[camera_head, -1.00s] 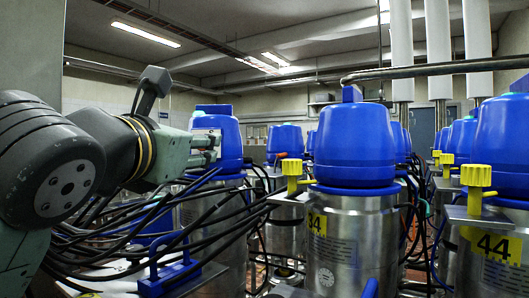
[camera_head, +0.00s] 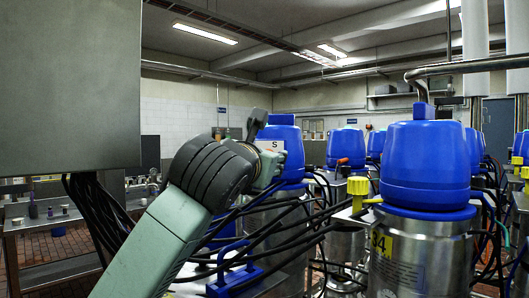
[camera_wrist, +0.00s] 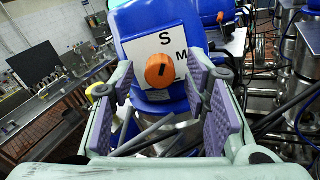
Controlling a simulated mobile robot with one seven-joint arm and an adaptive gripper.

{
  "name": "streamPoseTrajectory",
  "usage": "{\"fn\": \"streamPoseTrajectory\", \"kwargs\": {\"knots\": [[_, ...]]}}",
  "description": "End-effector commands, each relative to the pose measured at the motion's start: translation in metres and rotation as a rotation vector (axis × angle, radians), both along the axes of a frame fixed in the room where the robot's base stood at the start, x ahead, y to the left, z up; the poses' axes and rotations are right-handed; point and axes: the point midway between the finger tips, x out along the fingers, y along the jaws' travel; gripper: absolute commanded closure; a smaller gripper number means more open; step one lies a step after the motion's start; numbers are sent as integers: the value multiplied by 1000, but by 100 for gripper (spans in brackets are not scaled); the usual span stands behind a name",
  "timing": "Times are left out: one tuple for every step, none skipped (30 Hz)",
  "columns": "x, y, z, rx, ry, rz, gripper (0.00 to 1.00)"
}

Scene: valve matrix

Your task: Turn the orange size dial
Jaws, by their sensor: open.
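The orange size dial (camera_wrist: 161,70) sits on a white plate (camera_wrist: 140,48) marked S and M, fixed to a blue valve head (camera_wrist: 150,18). A dark pointer mark shows on the dial's face. In the wrist view my gripper (camera_wrist: 166,88) is open, its purple-padded fingers to the left and right of the dial's lower part. I cannot tell whether the pads touch it. In the head view my gripper (camera_head: 270,168) is at the plate's near side, mostly hidden behind my wrist. There the plate (camera_head: 270,146) shows its S, and the dial is hidden.
Black hoses (camera_head: 285,225) run below my gripper between steel cylinders. A neighbouring blue valve head (camera_head: 425,165) with a yellow knob (camera_head: 358,188) stands to the right. A steel bench (camera_head: 50,225) stands at the left. A grey panel (camera_head: 70,85) fills the upper left.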

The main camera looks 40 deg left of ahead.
Motion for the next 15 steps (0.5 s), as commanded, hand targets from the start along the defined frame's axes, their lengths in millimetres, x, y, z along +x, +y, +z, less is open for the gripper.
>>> {"fn": "streamPoseTrajectory", "kwargs": {"knots": [[0,0,0,0,0,0,57],[1,0,0,0,0,0,57],[1,0,0,0,0,0,57],[0,0,0,0,0,0,57],[0,0,0,0,0,0,57],[0,0,0,0,0,0,57],[0,0,0,0,0,0,58],[0,0,0,0,0,0,60],[0,0,0,0,0,0,63],[0,0,0,0,0,0,65],[0,0,0,0,0,0,67],[0,0,0,0,0,0,69],[0,0,0,0,-1,0,71],[0,0,0,0,-1,0,73],[0,0,0,0,-1,0,76]]}}
